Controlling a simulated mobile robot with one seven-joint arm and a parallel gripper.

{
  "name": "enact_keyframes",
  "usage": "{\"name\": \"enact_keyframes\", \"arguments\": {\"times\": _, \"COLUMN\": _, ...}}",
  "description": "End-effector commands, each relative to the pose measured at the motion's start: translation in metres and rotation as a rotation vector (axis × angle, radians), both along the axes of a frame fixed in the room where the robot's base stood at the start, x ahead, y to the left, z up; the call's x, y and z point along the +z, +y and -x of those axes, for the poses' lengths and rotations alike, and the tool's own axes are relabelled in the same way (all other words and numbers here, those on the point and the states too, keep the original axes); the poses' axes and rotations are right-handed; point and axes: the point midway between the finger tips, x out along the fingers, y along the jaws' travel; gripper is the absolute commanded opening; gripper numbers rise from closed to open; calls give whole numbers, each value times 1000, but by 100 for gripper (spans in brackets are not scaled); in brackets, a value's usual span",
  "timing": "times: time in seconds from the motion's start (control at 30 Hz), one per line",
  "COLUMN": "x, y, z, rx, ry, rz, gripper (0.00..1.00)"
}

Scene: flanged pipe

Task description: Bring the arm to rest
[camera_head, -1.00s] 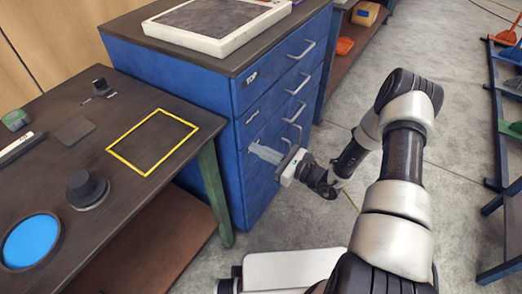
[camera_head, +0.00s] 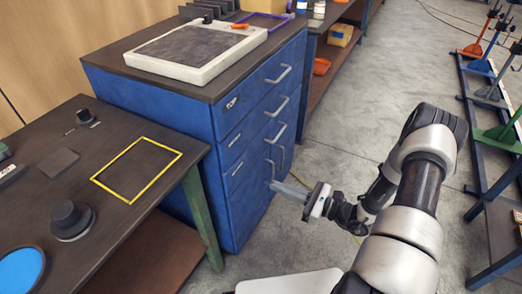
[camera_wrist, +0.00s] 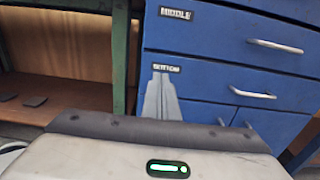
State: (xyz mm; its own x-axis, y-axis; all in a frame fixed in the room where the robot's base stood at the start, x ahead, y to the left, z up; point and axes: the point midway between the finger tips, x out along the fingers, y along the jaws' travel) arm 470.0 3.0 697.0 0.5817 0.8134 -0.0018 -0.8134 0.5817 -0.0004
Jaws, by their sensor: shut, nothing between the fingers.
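My gripper (camera_head: 274,184) is shut with nothing in it. In the head view it points left toward the front of the blue drawer cabinet (camera_head: 236,210), low beside its lower handles. In the wrist view the shut fingers (camera_wrist: 161,98) stand in front of the cabinet (camera_wrist: 205,82), over the area just below the "BOTTOM" label. I cannot tell the exact gap to the cabinet. My arm is bent and reaches in from the lower right of the head view.
A dark workbench (camera_head: 130,212) with a yellow square outline, a black knob (camera_head: 70,218) and a blue disc (camera_head: 20,268) stands at left. A framed slab (camera_head: 197,50) lies on the cabinet. A rack with coloured stands (camera_head: 495,135) is at right. Floor between is clear.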

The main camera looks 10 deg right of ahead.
Motion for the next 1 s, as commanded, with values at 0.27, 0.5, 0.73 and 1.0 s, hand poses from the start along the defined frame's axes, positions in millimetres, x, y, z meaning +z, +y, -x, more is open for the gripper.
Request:
{"name": "enact_keyframes", "arguments": {"times": 0.27, "x": 16, "y": 6, "z": 0, "rx": 56, "ry": -26, "rz": 39, "gripper": 0}}
{"name": "enact_keyframes", "arguments": {"times": 0.5, "x": 98, "y": 42, "z": 24, "rx": 404, "ry": -173, "rz": 309, "gripper": 0}}
{"name": "enact_keyframes", "arguments": {"times": 0.73, "x": 168, "y": 66, "z": 73, "rx": 753, "ry": -348, "rz": 659, "gripper": 0}}
{"name": "enact_keyframes", "arguments": {"times": 1.0, "x": 231, "y": 63, "z": 131, "rx": 1059, "ry": -584, "rz": 1123, "gripper": 0}}
